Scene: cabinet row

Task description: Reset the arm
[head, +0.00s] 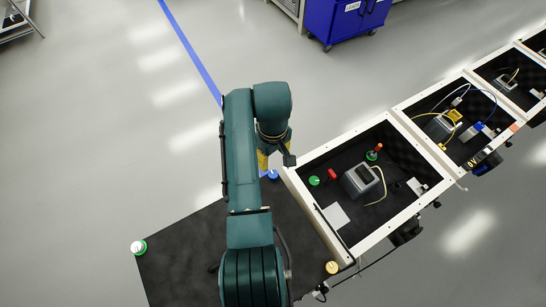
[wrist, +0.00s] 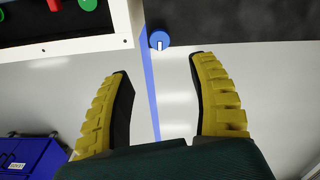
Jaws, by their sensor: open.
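My green arm is folded over the left side of the nearest cabinet in the head view. My gripper (head: 266,160) hangs at its end, mostly hidden by the wrist, with a bit of yellow finger showing. In the wrist view my gripper (wrist: 163,95) has its two yellow ridged fingers wide apart, with nothing between them. Beyond them lie grey floor and a blue floor line (wrist: 150,85). A blue round knob (wrist: 159,40) shows just past the fingertips, and it also shows beside my gripper in the head view (head: 273,174).
The nearest white-framed cabinet (head: 292,181) holds a grey device (head: 361,180), a green button (head: 314,181) and a red part (head: 333,174). More cabinets (head: 455,120) run to the upper right. A blue cart (head: 343,22) stands at the back.

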